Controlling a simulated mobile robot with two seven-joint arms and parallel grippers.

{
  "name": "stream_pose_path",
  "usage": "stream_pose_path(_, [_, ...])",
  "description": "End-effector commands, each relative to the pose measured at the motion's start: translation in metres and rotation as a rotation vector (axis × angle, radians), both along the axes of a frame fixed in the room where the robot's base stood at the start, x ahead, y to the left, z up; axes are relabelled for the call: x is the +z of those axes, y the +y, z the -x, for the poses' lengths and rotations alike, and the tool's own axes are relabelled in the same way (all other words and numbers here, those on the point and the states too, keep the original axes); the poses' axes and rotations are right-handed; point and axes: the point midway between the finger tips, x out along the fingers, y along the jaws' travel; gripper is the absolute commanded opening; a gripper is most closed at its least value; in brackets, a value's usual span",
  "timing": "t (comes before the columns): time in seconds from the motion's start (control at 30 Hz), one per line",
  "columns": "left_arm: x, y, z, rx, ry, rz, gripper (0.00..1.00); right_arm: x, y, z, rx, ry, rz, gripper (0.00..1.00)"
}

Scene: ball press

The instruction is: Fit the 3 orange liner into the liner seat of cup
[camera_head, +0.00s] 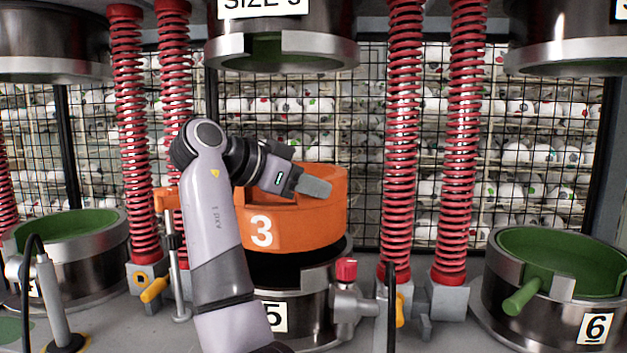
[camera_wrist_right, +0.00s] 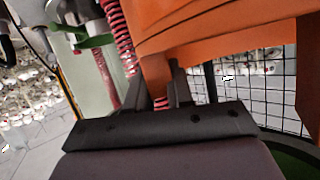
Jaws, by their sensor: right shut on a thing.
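The orange liner (camera_head: 318,215) with a white 3 is over the middle cup (camera_head: 305,300), whose label reads 5. A dark band shows between the liner's lower edge and the cup's rim; I cannot tell whether they touch. An orange tab sticks out at the liner's left. My right gripper (camera_head: 314,187) is at the liner's upper part, in front of it. In the right wrist view its fingers (camera_wrist_right: 160,88) are shut on an orange part of the liner (camera_wrist_right: 215,28). My arm hides the liner's left front and part of the cup. My left gripper is not in view.
A cup with a green inside (camera_head: 75,225) stands at left, and another green-lined cup (camera_head: 560,255), labelled 6, at right. A metal press head (camera_head: 283,52) hangs above the liner. Red springs (camera_head: 465,150) flank it. A red-knobbed valve (camera_head: 346,270) sits at the middle cup's right.

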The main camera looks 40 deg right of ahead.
Motion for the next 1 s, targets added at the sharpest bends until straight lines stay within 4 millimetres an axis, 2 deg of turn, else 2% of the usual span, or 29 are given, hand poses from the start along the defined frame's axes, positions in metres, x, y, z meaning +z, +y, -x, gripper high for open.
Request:
stream_pose_path(0.5, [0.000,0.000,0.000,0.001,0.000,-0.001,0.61,0.002,0.000,0.000,0.000,-0.006,0.005,0.00])
stream_pose_path(0.7, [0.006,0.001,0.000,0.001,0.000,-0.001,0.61,0.004,0.002,0.000,0.001,-0.011,0.006,0.00])
stream_pose_path(1.0, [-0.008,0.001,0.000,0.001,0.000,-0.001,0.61,-0.017,0.002,0.000,0.001,-0.011,0.006,0.00])
